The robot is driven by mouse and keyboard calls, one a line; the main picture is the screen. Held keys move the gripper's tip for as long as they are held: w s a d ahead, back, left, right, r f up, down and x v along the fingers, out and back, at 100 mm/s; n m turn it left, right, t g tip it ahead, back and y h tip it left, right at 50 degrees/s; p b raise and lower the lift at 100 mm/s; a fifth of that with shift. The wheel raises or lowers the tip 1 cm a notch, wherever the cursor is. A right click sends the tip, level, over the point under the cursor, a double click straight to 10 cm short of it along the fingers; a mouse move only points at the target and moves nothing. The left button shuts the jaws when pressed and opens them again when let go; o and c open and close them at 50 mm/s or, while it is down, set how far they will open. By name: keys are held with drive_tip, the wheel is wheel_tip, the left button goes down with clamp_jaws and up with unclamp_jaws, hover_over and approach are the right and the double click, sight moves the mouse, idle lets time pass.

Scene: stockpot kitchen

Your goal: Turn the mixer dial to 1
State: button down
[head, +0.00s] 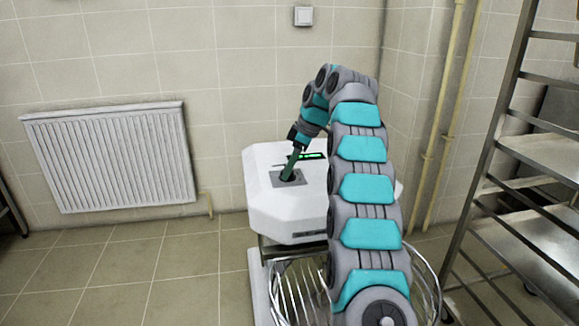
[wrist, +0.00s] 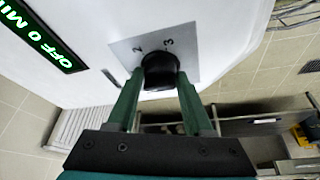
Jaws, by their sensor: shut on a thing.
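The white mixer (head: 285,222) stands in the middle of the head view. Its black dial (wrist: 160,67) sits on a grey plate (wrist: 187,43) marked 2 and 3; the rest of the markings, including any 1, are hidden. My gripper (wrist: 160,84) is shut on the dial, with one green finger on each side of it. In the head view my gripper (head: 289,172) reaches down onto the plate and hides the dial. The mixer's display (wrist: 42,35) shows green-white text reading OFF 0 MI, cut off at the frame edge.
A wire bowl guard (head: 290,290) is under the mixer head, partly behind my arm. A metal rack (head: 490,170) with trays stands at the right. A white radiator (head: 110,155) hangs on the tiled wall at the left. The floor (head: 150,270) at left is clear.

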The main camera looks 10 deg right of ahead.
drive_tip(key=shift+c, duration=1.5)
unclamp_jaws()
drive_tip(key=shift+r, duration=0.15)
